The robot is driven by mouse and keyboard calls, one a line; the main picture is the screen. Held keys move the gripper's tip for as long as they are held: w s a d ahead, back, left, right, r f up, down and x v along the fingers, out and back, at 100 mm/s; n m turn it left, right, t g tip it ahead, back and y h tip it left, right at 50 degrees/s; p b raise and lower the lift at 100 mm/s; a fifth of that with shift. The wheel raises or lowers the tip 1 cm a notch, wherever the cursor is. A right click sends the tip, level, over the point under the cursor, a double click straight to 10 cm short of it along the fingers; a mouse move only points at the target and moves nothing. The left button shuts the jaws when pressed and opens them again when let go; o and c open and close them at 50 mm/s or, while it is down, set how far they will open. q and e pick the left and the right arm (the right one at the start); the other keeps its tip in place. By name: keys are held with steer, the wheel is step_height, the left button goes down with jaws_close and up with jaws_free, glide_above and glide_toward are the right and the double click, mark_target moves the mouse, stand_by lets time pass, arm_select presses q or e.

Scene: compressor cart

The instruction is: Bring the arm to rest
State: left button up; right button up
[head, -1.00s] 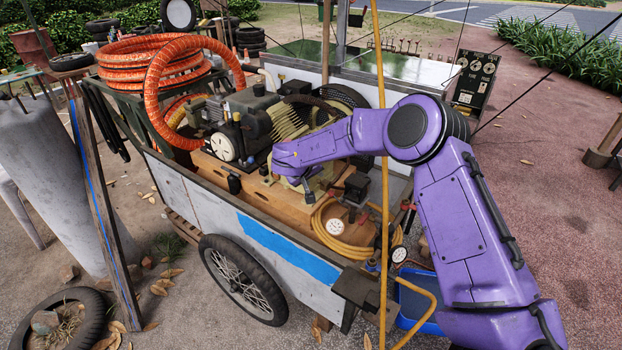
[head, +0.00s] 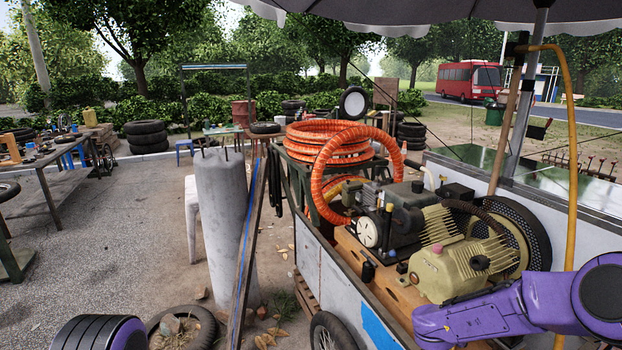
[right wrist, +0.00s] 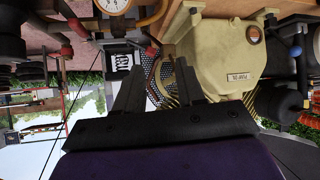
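My right arm (head: 530,305) is purple and reaches in from the right edge over the cart's near side in the head view. Its wrist end is at the bottom edge, in front of the tan compressor pump (head: 462,262); the fingers are out of frame there. In the right wrist view my right gripper (right wrist: 156,88) has its two dark fingers apart with nothing held between them. The tan pump housing (right wrist: 228,55) is close beyond the right finger. A purple and black part of my left arm (head: 98,334) shows at the bottom left; its gripper is not in view.
The cart (head: 345,295) carries an orange hose coil (head: 335,165) and a yellow upright hose (head: 571,150). A concrete post (head: 226,220), a leaning plank (head: 247,245) and a tyre (head: 202,325) stand left of it. A pressure gauge (right wrist: 113,5) is near the fingers.

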steer(key=s+a+f+y+b, duration=0.2)
steer(key=s+a+f, duration=0.2)
steer(key=s+f, duration=0.75)
steer(key=s+a+f+n+g+y+b, duration=0.1)
steer(key=s+f, duration=0.3)
steer(key=s, duration=0.5)
steer(key=s+a+f+n+g+y+b, duration=0.1)
steer(key=s+f, duration=0.4)
steer(key=s, duration=0.4)
steer(key=s+f+n+g+y+b, duration=0.1)
steer(key=s+f, duration=0.3)
steer(key=s, duration=0.5)
steer(key=shift+s+a+f, duration=0.2)
steer(key=shift+s+a, duration=0.05)
steer(key=shift+a, duration=0.15)
